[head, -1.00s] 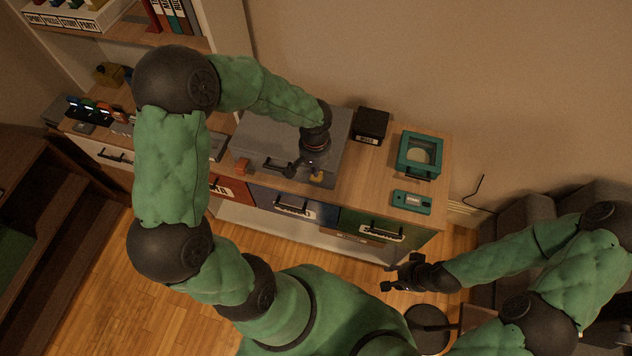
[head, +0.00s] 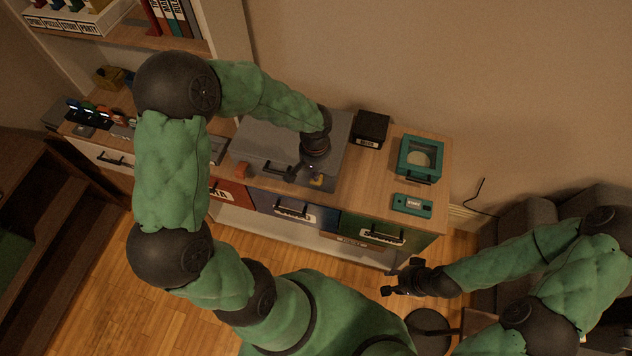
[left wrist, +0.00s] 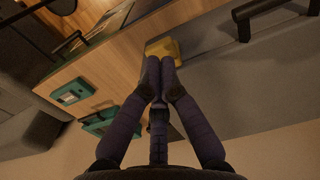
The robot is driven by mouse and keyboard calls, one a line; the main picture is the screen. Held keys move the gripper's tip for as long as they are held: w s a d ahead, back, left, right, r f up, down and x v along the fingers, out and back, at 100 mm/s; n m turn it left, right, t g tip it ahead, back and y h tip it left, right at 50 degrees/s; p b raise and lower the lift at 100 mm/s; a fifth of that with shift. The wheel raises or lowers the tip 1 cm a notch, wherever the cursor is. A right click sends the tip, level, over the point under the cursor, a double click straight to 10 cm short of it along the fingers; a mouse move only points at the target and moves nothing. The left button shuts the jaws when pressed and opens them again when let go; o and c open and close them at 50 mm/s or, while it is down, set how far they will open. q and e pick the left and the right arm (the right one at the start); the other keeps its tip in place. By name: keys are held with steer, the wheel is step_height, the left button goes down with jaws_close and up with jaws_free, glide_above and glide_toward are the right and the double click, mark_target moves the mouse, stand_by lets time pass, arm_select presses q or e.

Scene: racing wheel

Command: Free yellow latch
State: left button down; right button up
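The yellow latch (head: 317,182) is on the front edge of a grey case (head: 262,140) on the cabinet top. In the left wrist view the latch (left wrist: 166,47) is just beyond my left fingertips (left wrist: 160,62). These fingers are drawn together, with their tips overlapping the latch's lower edge in the picture; contact is not certain. In the head view my left gripper (head: 304,172) is at the case front, beside the latch, partly hiding it. My right gripper (head: 394,282) is open and empty, in front of the cabinet, away from the case.
An orange latch (head: 243,170) and a dark handle (left wrist: 262,16) are on the case front. A black box (head: 370,127), a teal device (head: 420,157) and a teal start box (head: 412,205) stand to the right. Bare wood lies between them and the case.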

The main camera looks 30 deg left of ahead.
arm_select(q)
steer(key=shift+f, duration=0.2)
stand_by(0.5)
steer(key=shift+f+b, duration=0.35)
steer(key=shift+b, duration=0.2)
steer(key=shift+f+b, duration=0.5)
steer(key=shift+f, duration=0.05)
steer(key=shift+s+f, duration=0.1)
steer(key=shift+s, duration=0.05)
steer(key=shift+s+r+p, duration=0.1)
steer(key=shift+r+p, duration=0.4)
steer(key=shift+r, duration=0.3)
step_height(320, 180, up, 8)
steer(key=s+p, duration=0.2)
steer(key=p, duration=0.3)
steer(key=shift+s+d+r+p, duration=0.25)
steer(key=shift+s+d+p, duration=0.05)
steer(key=shift+d+p, duration=0.05)
steer(key=shift+f, duration=0.1)
